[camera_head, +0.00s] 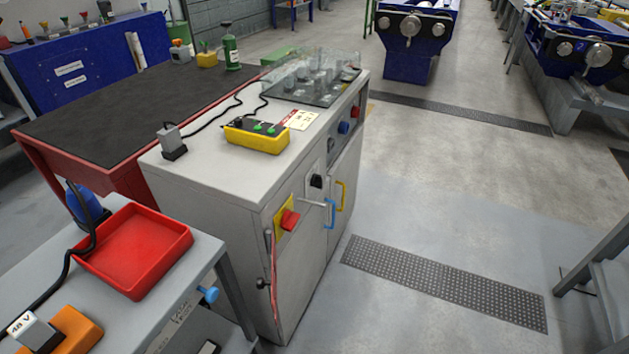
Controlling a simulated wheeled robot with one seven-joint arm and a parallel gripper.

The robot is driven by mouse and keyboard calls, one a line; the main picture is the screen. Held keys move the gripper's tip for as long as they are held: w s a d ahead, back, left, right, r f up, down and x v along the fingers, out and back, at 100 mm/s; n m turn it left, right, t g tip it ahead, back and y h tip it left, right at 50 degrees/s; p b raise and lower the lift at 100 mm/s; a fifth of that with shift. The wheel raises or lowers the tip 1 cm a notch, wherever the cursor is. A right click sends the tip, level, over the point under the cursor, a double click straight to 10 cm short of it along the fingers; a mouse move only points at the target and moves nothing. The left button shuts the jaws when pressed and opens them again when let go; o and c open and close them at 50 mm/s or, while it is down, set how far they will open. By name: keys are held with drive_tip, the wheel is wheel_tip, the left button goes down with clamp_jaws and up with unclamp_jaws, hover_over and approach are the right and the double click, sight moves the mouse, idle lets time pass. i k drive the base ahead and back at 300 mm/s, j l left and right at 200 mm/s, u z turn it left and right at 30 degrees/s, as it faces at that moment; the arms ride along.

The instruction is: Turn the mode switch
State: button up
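A grey-white cabinet (235,203) stands in the middle of the view. On its front are a black switch (316,181) on a pale plate and a red rotary switch (289,220) on a yellow plate. A blue knob (343,127) and a red knob (355,111) sit further back on the same front. No label reading "mode" is legible, so I cannot tell which one is the mode switch. The setting of each is too small to read. My gripper is not in view.
A yellow button box (256,137) and a clear cover (312,76) sit on the cabinet top. Blue (329,213) and yellow (341,196) handles stick out from its front. A red tray (137,250) lies on the grey table at lower left. The floor right of the cabinet is clear.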

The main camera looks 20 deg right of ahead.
sight(316, 180)
drive_tip(key=i+l+u, duration=0.1)
drive_tip(key=i+l, duration=0.15)
drive_tip(key=i+l+u, duration=0.15)
drive_tip(key=l, duration=0.3)
drive_tip(key=i+l+u, duration=0.1)
drive_tip(key=i+l, duration=0.25)
